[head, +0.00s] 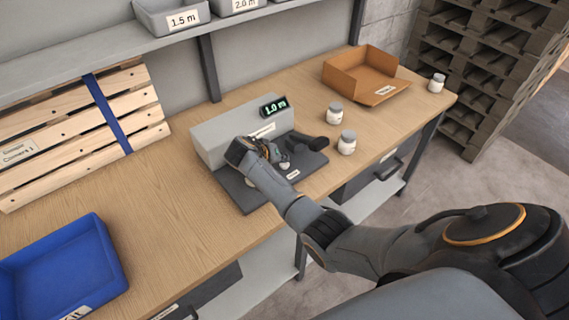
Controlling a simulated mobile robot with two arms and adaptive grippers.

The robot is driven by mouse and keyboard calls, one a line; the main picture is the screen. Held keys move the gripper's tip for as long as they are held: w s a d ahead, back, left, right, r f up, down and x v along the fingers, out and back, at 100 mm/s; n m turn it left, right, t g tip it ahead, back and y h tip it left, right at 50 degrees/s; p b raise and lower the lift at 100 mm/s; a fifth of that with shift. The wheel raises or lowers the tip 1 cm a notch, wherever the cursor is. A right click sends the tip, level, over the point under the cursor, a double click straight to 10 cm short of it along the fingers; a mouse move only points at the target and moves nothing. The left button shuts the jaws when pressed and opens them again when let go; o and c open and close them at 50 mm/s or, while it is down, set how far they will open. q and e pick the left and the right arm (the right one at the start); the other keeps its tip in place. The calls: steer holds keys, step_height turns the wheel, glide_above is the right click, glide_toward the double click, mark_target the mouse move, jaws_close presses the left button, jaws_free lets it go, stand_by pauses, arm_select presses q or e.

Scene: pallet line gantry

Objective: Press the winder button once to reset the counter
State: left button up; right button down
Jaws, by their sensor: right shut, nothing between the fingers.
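The winder is a grey box (215,139) on a dark base plate (238,194), standing on the wooden bench. My right gripper (277,156) is shut and empty, low over the base plate in front of the grey box. The gripper and wrist cover part of the plate. I cannot make out the button clearly, nor tell whether the fingers touch anything. My left gripper is out of view.
An orange-brown open tray (352,75) and several white jars, one close to the winder (347,143), stand to the right. A blue bin (98,250) is at front left. A wooden pallet (60,140) leans behind. A shelf (110,45) with grey bins runs above.

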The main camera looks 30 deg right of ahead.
mark_target(283, 165)
steer(key=shift+f+b, duration=0.35)
steer(key=shift+f, duration=0.15)
stand_by(0.6)
steer(key=shift+r+p, duration=1)
step_height(283, 165, up, 5)
steer(key=p, duration=0.4)
steer(key=shift+p, duration=0.35)
